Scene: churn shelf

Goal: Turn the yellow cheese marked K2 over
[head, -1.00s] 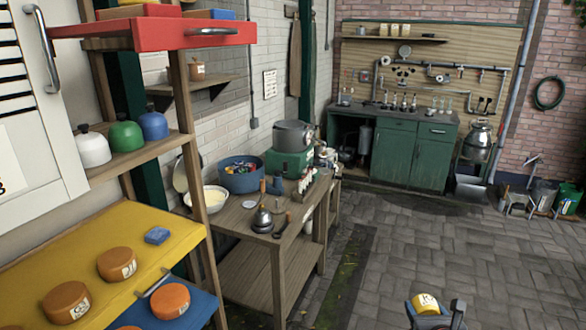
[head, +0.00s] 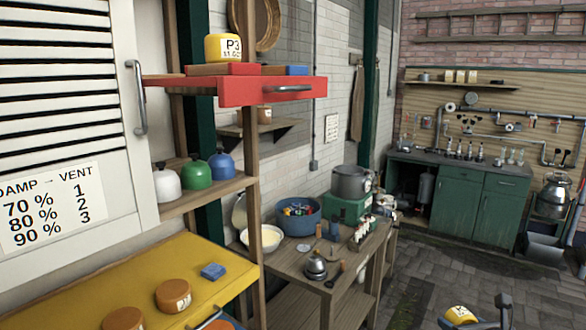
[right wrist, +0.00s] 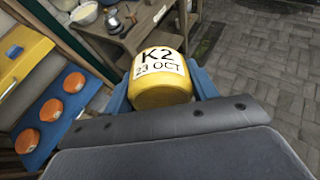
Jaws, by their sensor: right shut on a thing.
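The yellow cheese marked K2 (right wrist: 163,76) is between the blue fingers of my right gripper (right wrist: 165,92) in the right wrist view. Its white label reads "K2 23 OCT" and faces the wrist camera. In the head view the cheese (head: 461,314) shows at the bottom right, held by my right gripper (head: 476,318), clear of the shelf and over the floor. The gripper is shut on the cheese. My left gripper is not in view.
A white louvred door (head: 60,100) stands far left. A wooden bench (head: 335,275) is beyond.

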